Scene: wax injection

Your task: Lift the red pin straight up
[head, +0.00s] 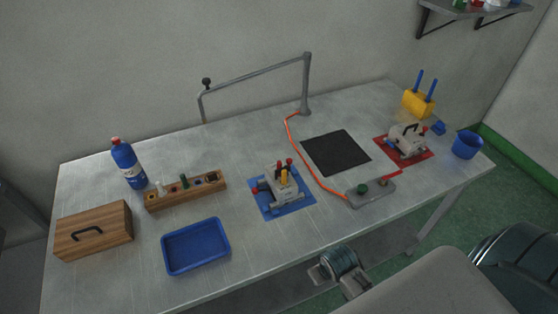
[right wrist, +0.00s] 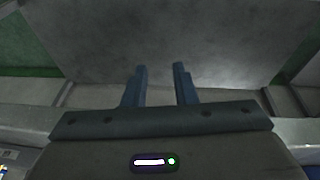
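A grey wax mould block (head: 280,184) stands on a blue mat (head: 270,212) near the middle of the table. Small red-tipped parts show on it, one at its upper right (head: 289,161) and another at its left side (head: 255,190). They are too small to tell which is the red pin. A yellow upright part (head: 284,177) is at the block's front. My right gripper (right wrist: 161,68) is open and empty in the right wrist view, its two fingers apart before a plain grey surface. My left gripper is not in view.
A blue tray (head: 195,272), a wooden rack (head: 160,203), a bottle (head: 129,168) and a wooden box (head: 75,246) stand left. A black pad (head: 336,138), an orange hose (head: 297,145), a second block (head: 407,138) on a red mat and a blue cup (head: 466,146) are right.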

